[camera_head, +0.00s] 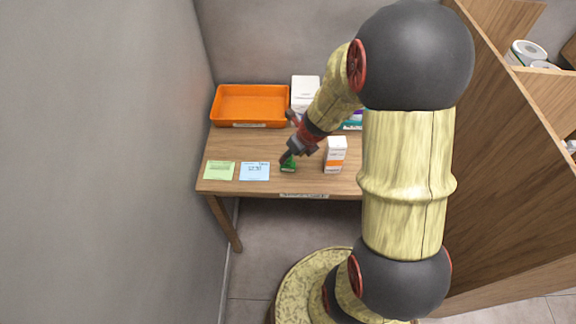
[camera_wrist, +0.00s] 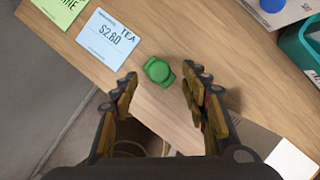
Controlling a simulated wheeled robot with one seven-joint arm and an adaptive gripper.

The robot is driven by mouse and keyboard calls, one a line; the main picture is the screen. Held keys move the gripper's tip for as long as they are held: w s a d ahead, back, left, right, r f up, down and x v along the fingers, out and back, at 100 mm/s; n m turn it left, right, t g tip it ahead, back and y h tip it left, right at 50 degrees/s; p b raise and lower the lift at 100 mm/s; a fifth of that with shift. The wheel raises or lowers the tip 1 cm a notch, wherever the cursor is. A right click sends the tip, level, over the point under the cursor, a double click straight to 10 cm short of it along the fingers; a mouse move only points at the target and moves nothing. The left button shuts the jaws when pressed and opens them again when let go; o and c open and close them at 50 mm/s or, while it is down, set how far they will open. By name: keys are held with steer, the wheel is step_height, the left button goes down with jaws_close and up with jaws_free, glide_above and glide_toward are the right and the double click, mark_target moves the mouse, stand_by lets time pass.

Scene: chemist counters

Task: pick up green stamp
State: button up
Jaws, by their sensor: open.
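The green stamp (camera_head: 289,167) stands on the wooden counter near its front edge, to the right of the blue card. In the wrist view the green stamp (camera_wrist: 158,70) lies just beyond my fingertips, roughly centred between them. I cannot tell the exact gap in height between the fingers and the stamp.
A blue card (camera_head: 255,171) and a green card (camera_head: 219,170) lie left of the stamp. A white and orange box (camera_head: 335,155) stands to its right. An orange tray (camera_head: 251,105) and a white box (camera_head: 304,94) are behind. A wooden partition (camera_head: 510,170) rises at right.

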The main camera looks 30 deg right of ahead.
mark_target(288, 163)
steer(key=b+x, duration=0.2)
steer(key=x, duration=0.2)
steer(key=shift+w+a+f, duration=0.1)
steer(key=shift+f, duration=0.1)
steer(key=shift+r, duration=0.15)
steer(key=shift+c, duration=0.9)
jaws_close()
